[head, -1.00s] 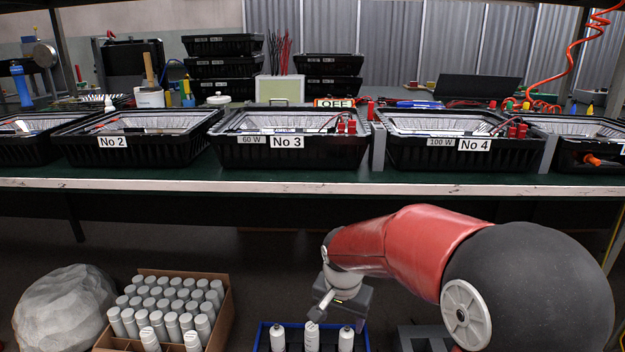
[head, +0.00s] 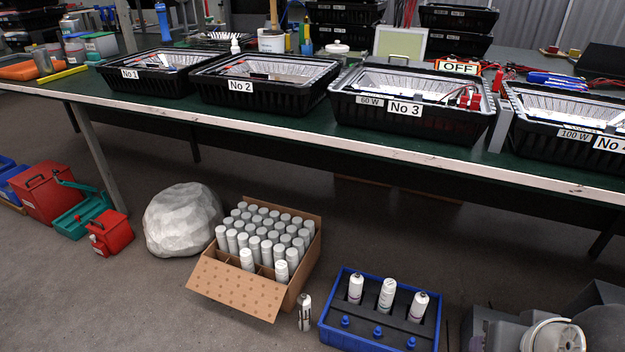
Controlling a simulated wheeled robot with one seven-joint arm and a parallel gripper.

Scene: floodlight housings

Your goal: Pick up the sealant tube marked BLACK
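Three white tubes stand upright in a blue crate (head: 378,344) on the floor: a left one (head: 356,288), a middle one (head: 387,296) and a right one (head: 419,307). Their print is too small to read. Several blue nozzle-like pieces (head: 378,332) sit in the crate's front part. A single small white tube with dark marks (head: 305,313) stands on the floor between the crate and a cardboard box; its marking is not readable. No tube visibly reads BLACK. My gripper is not in view; only parts of my arm show at the bottom right.
The open cardboard box (head: 232,290) holds many grey-white capped tubes. A pale rock-like lump (head: 183,218) lies left of it; red boxes (head: 48,192) and a teal toolbox (head: 85,222) stand farther left. The workbench edge (head: 330,135) runs above. The front left floor is clear.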

